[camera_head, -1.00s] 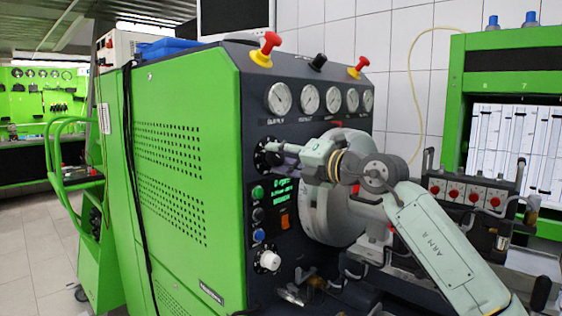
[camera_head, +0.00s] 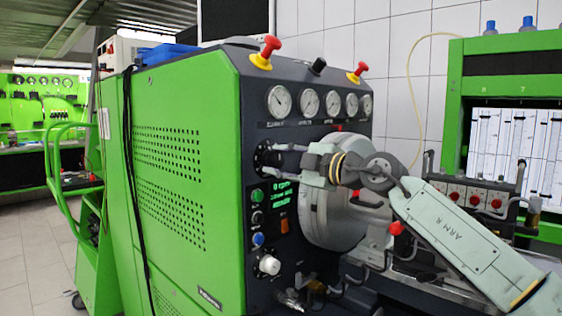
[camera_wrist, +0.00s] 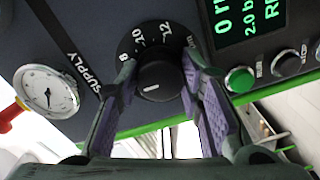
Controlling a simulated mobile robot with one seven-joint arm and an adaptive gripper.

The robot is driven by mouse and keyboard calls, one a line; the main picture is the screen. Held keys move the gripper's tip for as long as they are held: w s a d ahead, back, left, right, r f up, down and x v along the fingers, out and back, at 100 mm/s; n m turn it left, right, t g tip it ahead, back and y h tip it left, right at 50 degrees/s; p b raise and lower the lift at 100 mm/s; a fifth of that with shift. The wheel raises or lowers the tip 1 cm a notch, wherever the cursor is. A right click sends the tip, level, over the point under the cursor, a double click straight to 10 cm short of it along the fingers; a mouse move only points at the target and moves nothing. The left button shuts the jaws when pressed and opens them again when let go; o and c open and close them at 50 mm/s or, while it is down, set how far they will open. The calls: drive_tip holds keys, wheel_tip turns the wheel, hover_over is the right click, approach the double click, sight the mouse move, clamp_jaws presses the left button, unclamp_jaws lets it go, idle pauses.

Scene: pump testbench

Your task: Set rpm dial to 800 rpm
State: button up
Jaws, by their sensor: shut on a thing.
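The rpm dial (camera_wrist: 160,83) is a black round knob with a short white mark, in the middle of the wrist view. Its scale plate (camera_wrist: 150,38) shows 8, 10 and 12 above the knob; other figures are hidden. I cannot tell exactly which figure the mark points at. My gripper (camera_wrist: 160,75) has one purple-padded finger on each side of the knob and is shut on it. In the head view my gripper (camera_head: 274,160) reaches the dial plate (camera_head: 262,157) on the front panel, its fingers one above the other. The green display (camera_head: 285,193) reads 0 rpm.
A SUPPLY gauge (camera_wrist: 46,92) lies left of the dial in the wrist view. A green button (camera_wrist: 239,79) sits beside the display. In the head view a large grey disc (camera_head: 340,215) stands close behind my wrist, and a white knob (camera_head: 269,264) is lower down.

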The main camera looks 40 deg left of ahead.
drive_tip(key=m+p, duration=0.1)
drive_tip(key=m, duration=0.1)
drive_tip(key=m+p, duration=0.1)
drive_tip(key=m, duration=0.1)
drive_tip(key=shift+w+r+m, duration=0.1)
drive_tip(key=shift+r+m, duration=0.1)
drive_tip(key=shift+m, duration=0.1)
drive_tip(key=shift+f+m+p, duration=0.15)
drive_tip(key=shift+m+p, duration=0.85)
drive_tip(key=shift+m, duration=0.4)
drive_tip(key=o, duration=1.2)
drive_tip(key=shift+f, duration=0.1)
drive_tip(key=d, duration=0.8)
drive_tip(key=s+d, duration=0.1)
drive_tip(key=d, duration=0.3)
